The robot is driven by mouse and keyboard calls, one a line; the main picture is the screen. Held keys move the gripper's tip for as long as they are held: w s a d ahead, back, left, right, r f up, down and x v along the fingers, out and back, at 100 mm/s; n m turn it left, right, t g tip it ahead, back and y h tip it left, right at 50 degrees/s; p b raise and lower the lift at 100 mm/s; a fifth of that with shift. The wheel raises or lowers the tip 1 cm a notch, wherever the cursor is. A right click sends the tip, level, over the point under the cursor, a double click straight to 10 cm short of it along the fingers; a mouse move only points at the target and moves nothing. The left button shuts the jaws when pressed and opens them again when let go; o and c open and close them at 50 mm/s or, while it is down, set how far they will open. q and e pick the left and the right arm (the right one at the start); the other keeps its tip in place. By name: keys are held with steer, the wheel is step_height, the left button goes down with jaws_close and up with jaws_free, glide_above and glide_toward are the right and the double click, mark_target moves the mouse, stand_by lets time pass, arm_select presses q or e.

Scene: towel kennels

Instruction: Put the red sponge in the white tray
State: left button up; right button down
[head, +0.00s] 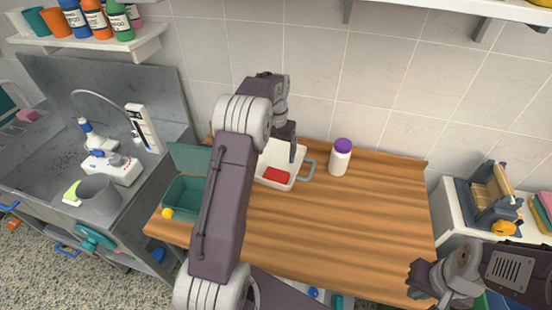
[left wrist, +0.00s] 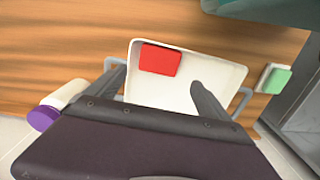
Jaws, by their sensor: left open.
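The red sponge (head: 276,175) lies flat inside the white tray (head: 301,155), at the tray's near side in the head view. In the left wrist view the sponge (left wrist: 160,59) sits in a corner of the tray (left wrist: 225,72), apart from my fingers. My left gripper (head: 287,143) is above the tray, pointing down; its fingers (left wrist: 160,90) are spread with nothing between them. My arm hides the tray's left part in the head view. My right gripper (head: 418,281) is at the lower right, by the counter's front right corner, holding nothing visible; its jaw gap is unclear.
A white bottle with purple cap (head: 340,157) stands right of the tray's grey handle (head: 307,170). A teal open box (head: 184,192) is left of my arm. The wooden counter (head: 370,215) is clear on the right. A shelf (head: 450,8) overhangs the back.

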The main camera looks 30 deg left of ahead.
arm_select(q)
steer(key=s+d+f, duration=0.1)
steer(key=s+d, duration=0.6)
steer(key=s, duration=0.4)
steer(key=s+d+f+m+t, duration=0.1)
steer(key=s+d, duration=0.5)
steer(key=s, duration=0.5)
steer(key=shift+d, duration=0.4)
steer(key=shift+f, duration=0.1)
